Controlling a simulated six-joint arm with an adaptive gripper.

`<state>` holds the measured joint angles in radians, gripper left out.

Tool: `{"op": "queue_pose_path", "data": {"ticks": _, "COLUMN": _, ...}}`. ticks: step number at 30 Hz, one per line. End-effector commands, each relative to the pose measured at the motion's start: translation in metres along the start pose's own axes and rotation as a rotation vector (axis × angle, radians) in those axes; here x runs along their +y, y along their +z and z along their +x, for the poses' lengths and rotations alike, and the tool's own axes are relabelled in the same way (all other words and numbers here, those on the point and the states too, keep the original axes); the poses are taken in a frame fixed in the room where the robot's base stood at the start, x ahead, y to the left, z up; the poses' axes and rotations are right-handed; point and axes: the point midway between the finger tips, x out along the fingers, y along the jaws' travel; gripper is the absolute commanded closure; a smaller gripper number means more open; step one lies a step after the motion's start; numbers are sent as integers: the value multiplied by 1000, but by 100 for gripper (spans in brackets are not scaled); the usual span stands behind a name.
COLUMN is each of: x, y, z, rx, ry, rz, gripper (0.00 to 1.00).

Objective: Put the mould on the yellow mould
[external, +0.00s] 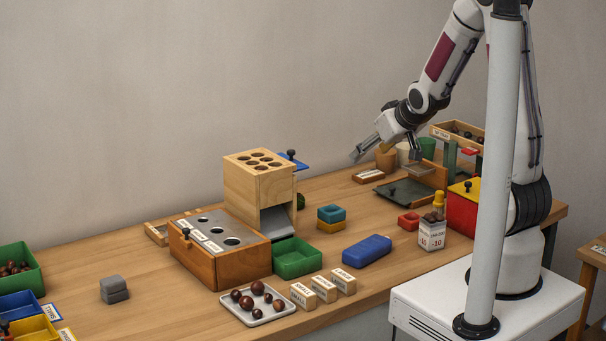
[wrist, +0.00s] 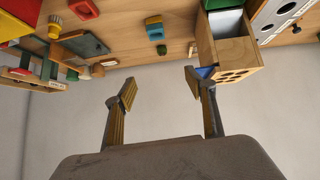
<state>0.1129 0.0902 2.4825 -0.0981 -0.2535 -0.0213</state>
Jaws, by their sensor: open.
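A red mould (external: 408,222) lies apart on the table to the right, and shows at the top left of the wrist view (wrist: 84,8). My gripper (external: 388,152) is open and empty, raised above the back of the table. Its spread fingers show in the wrist view (wrist: 160,86) with nothing between them.
A tall wooden box with holes (external: 260,180) stands left of the stack. A green tray (external: 297,258) and a blue block (external: 367,250) lie in front. A dark hinged press (external: 405,192) lies behind the red mould. A white-labelled box (external: 432,236) stands at its right.

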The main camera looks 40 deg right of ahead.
Motion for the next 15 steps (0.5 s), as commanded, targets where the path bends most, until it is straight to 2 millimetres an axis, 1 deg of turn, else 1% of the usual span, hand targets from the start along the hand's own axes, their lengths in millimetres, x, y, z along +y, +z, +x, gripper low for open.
{"op": "queue_pose_path", "data": {"ticks": 1, "x": -1, "y": -3, "z": -11, "rx": -4, "ry": 0, "rz": 0, "gripper": 45}}
{"op": "queue_pose_path", "data": {"ticks": 7, "x": -5, "y": -2, "z": -48, "rx": -53, "ry": 0, "rz": 5, "gripper": 45}}
{"op": "queue_pose_path", "data": {"ticks": 15, "x": -12, "y": 8, "z": -100, "rx": -118, "ry": -6, "rz": 12, "gripper": 45}}
